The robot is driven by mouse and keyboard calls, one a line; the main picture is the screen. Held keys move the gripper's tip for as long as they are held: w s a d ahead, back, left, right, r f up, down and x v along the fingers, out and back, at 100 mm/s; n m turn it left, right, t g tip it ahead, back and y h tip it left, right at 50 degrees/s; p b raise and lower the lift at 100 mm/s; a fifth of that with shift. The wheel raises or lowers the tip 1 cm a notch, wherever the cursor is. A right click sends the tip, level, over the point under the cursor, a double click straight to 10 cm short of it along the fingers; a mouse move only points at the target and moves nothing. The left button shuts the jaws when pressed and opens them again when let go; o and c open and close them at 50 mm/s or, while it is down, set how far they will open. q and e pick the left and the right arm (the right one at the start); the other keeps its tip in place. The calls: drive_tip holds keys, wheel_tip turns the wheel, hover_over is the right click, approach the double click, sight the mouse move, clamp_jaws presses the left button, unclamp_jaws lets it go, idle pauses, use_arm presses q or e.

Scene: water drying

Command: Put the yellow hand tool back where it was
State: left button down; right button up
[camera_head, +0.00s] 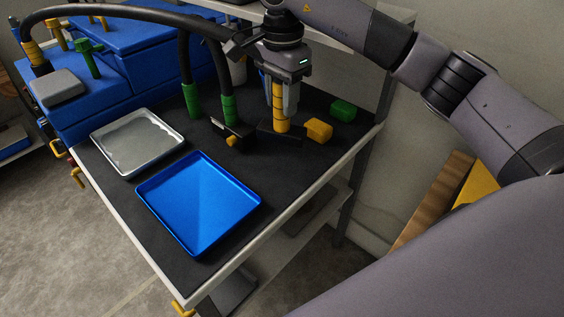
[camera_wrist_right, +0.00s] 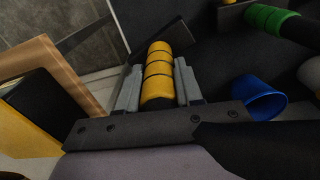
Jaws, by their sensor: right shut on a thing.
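The yellow hand tool (camera_head: 281,119) has a yellow handle with dark bands and stands roughly upright at the back of the dark table top. My right gripper (camera_head: 282,105) points down and is shut on its handle. The handle also shows between the fingers in the right wrist view (camera_wrist_right: 158,78). A wide, flat black piece (camera_head: 270,133) is at the tool's lower end, close to the table top; I cannot tell whether it touches. The gripper hides the upper handle. My left gripper is not in view.
A yellow block (camera_head: 319,130) and a green block (camera_head: 343,110) lie right of the tool. Dark hoses with green grips (camera_head: 229,109) stand to its left. A blue tray (camera_head: 165,230) and a metal tray (camera_head: 110,161) lie nearer the front. A blue cup (camera_wrist_right: 262,98) shows in the wrist view.

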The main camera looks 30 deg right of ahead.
sight(282, 137)
wheel_tip(282, 137, down, 5)
drive_tip(key=shift+f, duration=0.2)
wheel_tip(282, 137, down, 4)
drive_tip(key=shift+r, duration=0.15)
drive_tip(key=shift+f, duration=0.25)
drive_tip(key=o, duration=1)
